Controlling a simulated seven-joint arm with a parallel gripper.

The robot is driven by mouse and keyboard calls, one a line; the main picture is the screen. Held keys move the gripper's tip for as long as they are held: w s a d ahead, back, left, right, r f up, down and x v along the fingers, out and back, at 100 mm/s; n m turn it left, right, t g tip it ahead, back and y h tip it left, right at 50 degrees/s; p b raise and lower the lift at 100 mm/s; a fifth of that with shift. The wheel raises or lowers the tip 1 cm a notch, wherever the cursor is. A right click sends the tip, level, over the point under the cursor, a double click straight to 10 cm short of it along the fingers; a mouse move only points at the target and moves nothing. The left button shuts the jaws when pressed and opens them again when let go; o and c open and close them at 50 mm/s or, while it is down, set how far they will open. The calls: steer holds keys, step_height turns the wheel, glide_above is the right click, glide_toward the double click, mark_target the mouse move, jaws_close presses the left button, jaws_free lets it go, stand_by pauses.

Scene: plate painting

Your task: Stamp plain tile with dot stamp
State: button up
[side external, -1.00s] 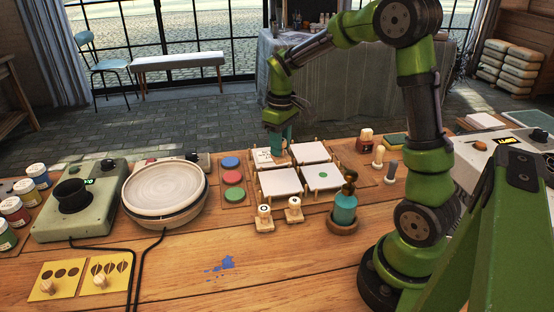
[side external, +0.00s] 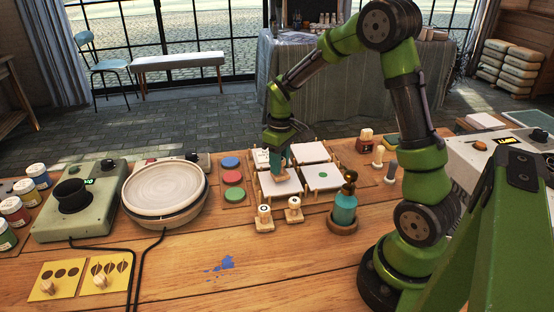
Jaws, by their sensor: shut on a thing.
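My gripper (side external: 277,162) is shut on a small stamp (side external: 280,178) with a pale wooden base. The stamp is upright over the front-left tile (side external: 291,187), which looks plain white where it shows. I cannot tell whether the stamp touches the tile. The front-right tile (side external: 334,182) carries a green dot. The back-right tile (side external: 312,151) looks blank. The back-left tile (side external: 261,157) is partly hidden by my gripper and shows faint dark marks. The stamp's face is hidden.
Blue, red and green ink pads (side external: 234,177) lie left of the tiles. Two upright stamps (side external: 264,218) stand in front, beside a teal bottle (side external: 344,210). A pottery wheel (side external: 165,188) is at left. More stamps (side external: 379,155) stand at right. The front middle of the table is clear apart from blue paint splatter.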

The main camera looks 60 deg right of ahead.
steer(key=shift+f, duration=0.6)
stand_by(1.6)
steer(key=shift+r, duration=3.55)
